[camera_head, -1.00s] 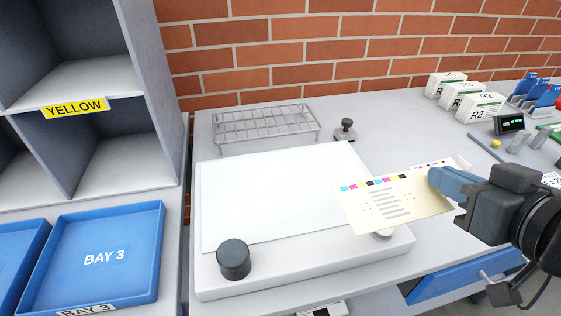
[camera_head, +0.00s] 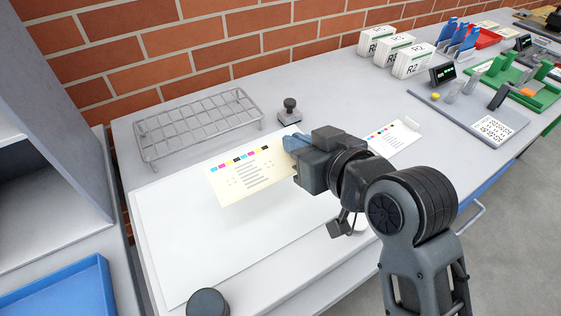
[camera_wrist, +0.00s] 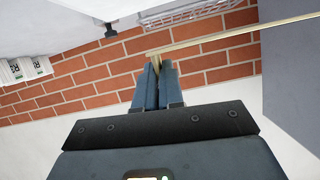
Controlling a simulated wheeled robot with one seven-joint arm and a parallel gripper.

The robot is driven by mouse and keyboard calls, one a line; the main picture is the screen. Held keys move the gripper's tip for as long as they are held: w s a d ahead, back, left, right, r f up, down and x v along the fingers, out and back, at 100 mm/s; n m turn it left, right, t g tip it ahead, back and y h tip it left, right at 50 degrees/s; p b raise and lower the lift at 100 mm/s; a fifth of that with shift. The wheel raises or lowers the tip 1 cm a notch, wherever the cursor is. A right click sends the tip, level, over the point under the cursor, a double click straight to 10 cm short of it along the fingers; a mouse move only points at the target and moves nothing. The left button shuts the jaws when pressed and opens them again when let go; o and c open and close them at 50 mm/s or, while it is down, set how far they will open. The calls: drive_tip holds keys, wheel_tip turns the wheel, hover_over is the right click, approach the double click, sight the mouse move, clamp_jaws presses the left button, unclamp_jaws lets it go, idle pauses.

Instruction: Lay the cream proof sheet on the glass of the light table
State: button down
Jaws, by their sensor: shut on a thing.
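The cream proof sheet (camera_head: 240,176) has a row of colour patches along its far edge and printed lines. My gripper (camera_head: 290,146) is shut on its right edge and holds it over the light table. In the wrist view the blue fingers (camera_wrist: 158,82) close on the sheet, which shows as a thin cream strip (camera_wrist: 215,36). The light table's white glass (camera_head: 180,235) lies below the sheet, and the sheet appears to be above it, not resting on it. My arm hides the right part of the light table.
A wire rack (camera_head: 200,125) stands behind the light table, with a dark-knobbed stamp-like object (camera_head: 290,110) beside it. A black knob (camera_head: 207,302) stands at the table's front left. Another printed sheet (camera_head: 393,138) lies to the right.

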sight(274, 146)
drive_tip(key=a, duration=0.1)
drive_tip(key=a+f, duration=0.1)
drive_tip(key=shift+a+f, duration=0.3)
drive_tip(key=shift+f+p, duration=0.35)
drive_tip(key=shift+f, duration=1.65)
drive_tip(key=shift+f+b, duration=0.3)
drive_tip(key=shift+f, duration=0.1)
drive_tip(key=shift+s+f, duration=0.1)
drive_tip(key=shift+f, duration=0.1)
drive_tip(key=c, duration=1.3)
unclamp_jaws()
drive_tip(key=shift+f, duration=0.15)
drive_tip(key=shift+o, duration=0.2)
